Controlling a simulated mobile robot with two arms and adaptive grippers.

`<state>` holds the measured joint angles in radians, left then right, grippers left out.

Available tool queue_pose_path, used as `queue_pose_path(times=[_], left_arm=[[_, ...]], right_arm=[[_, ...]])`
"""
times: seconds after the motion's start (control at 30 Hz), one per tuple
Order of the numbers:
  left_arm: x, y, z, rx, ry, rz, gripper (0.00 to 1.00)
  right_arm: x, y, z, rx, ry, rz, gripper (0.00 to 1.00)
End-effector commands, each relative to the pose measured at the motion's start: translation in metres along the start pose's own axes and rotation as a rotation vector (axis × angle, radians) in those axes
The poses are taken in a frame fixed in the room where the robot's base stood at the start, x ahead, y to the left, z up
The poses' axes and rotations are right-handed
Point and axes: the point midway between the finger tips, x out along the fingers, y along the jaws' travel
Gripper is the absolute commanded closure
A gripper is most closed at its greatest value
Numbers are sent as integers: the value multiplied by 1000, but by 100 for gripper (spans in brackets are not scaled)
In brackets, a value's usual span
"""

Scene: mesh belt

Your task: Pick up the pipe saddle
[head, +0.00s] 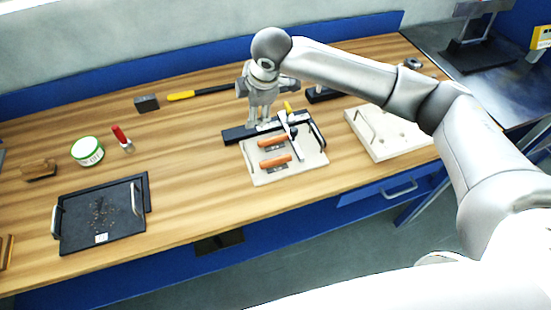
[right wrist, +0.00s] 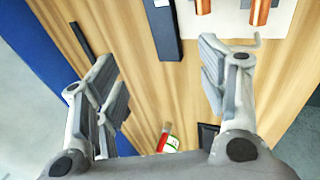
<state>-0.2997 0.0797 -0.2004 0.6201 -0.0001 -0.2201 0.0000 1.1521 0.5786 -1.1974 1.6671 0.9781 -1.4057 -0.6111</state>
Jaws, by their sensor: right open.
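I cannot single out the pipe saddle for certain. Two orange-copper rods (head: 275,161) lie with dark supports on a pale board (head: 312,166) in the head view; the rods' ends (right wrist: 260,12) show at the top of the right wrist view. My right gripper (head: 259,125) is open and empty, pointing down at the back of this board, over a dark bar (head: 235,135). In the right wrist view its fingers (right wrist: 160,65) stand apart with bare wood between them, and the dark bar (right wrist: 166,32) lies ahead. My left gripper is not in view.
A black tray (head: 77,238), a green-and-white tub (head: 87,151) and a red-topped bottle (head: 122,138) are at left. A dark block (head: 146,103) and a yellow-black handle (head: 181,96) lie behind. A second pale board (head: 388,145) is at right. Bare wood lies left of centre.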

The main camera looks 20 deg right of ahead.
Motion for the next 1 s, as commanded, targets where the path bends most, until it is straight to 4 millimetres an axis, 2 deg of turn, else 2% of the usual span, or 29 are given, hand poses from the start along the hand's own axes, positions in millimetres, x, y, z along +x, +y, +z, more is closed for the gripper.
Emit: queue_pose_path(times=[0.03, 0.1, 0.2, 0.3, 0.37, 0.63, 0.77, 0.87, 1.0], left_arm=[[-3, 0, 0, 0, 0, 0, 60], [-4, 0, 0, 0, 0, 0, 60], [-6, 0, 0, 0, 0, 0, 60], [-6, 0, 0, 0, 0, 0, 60], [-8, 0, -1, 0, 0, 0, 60], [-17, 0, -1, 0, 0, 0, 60], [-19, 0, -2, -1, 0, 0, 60], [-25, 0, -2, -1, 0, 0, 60], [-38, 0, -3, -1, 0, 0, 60]], right_arm=[[-3, -21, 6, 7, -29, -95, 34], [-6, -46, 14, 10, -64, -211, 34], [-13, -72, 21, 6, -97, -327, 34], [-16, -84, 25, 3, -114, -384, 34], [-13, -89, 26, 2, -118, -399, 34], [24, -104, 30, 3, -118, -401, 34], [33, -108, 31, 1, -118, -397, 34], [40, -110, 30, 2, -118, -399, 34], [58, -117, 28, 2, -119, -399, 34]])
